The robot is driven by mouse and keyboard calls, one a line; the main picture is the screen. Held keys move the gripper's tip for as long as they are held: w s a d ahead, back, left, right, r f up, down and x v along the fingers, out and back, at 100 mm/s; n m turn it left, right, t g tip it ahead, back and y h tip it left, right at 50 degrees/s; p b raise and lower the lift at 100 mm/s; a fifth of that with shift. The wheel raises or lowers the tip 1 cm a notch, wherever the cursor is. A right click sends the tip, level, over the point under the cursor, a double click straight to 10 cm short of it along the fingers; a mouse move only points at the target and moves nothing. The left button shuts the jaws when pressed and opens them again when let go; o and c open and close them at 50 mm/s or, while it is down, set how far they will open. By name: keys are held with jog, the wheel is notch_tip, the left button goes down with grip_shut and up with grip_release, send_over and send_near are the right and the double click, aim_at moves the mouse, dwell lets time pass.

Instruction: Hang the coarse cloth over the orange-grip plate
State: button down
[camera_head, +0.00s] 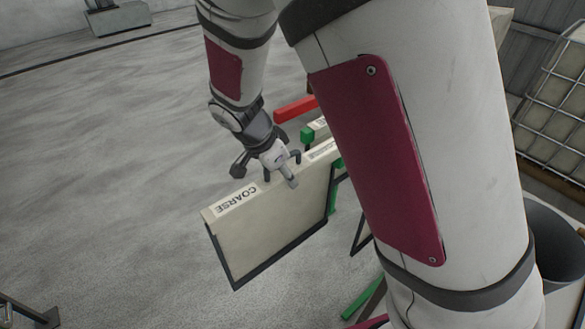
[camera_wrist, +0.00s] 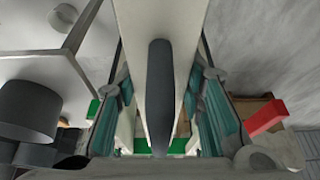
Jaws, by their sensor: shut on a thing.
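The coarse cloth (camera_head: 265,225) is a beige hanging panel with the word COARSE on its top strip and a dark lower edge. My gripper (camera_head: 282,168) is shut on its top edge, and the cloth hangs below it, apart from the floor. In the wrist view the pale cloth (camera_wrist: 183,30) runs between the fingers of my gripper (camera_wrist: 158,112), with a dark bar in the middle. A red bar (camera_head: 295,109) sticks out behind the cloth; I cannot tell whether it belongs to the orange-grip plate. Most of the plates are hidden behind the cloth and my arm.
A caged white tank (camera_head: 558,95) and a grey round vessel (camera_head: 557,235) stand at the right.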

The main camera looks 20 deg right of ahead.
aim_at(259, 187)
jog(key=shift+s+a, duration=0.45)
jog(key=shift+a, duration=0.6)
jog(key=shift+s+a, duration=0.4)
jog(key=shift+a, duration=0.6)
jog(key=shift+s+a, duration=0.45)
jog(key=shift+a, duration=0.6)
jog(key=shift+s, duration=0.1)
